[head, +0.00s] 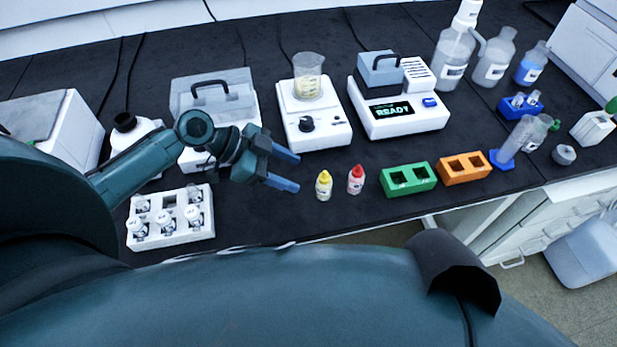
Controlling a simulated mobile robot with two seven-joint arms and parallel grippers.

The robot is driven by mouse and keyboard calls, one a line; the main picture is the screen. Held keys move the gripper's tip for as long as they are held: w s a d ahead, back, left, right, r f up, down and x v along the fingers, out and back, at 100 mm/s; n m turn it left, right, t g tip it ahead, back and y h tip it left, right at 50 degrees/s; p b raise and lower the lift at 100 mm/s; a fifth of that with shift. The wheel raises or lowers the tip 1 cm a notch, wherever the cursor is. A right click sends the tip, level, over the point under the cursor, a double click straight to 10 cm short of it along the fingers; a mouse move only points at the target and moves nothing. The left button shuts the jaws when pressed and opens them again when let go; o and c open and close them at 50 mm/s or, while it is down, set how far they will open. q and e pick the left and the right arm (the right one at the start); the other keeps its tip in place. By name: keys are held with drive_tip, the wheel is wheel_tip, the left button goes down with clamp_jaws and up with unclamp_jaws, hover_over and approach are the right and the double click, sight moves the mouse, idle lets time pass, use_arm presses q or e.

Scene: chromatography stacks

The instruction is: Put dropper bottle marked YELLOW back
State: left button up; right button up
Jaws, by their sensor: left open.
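A small dropper bottle with a yellow cap (324,185) stands upright on the black bench. A similar bottle with a red cap (356,180) stands just right of it, a small gap between them. Any lettering on their labels is too small to read. My left gripper (292,171) is open and empty, its two blue fingers pointing right toward the yellow-capped bottle and stopping short of it. A green rack (408,191) and an orange rack (464,181), each with two square wells, sit to the right of the bottles. My right gripper is not in view.
A white vial rack (172,242) with several vials lies below my left arm. A stirrer plate (322,133) with a beaker and a white device reading READY (398,121) stand behind the bottles. Bottles fill the back right. The bench's front edge runs close by.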

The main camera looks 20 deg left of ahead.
use_arm(q)
drive_tip(key=shift+v, duration=1.85)
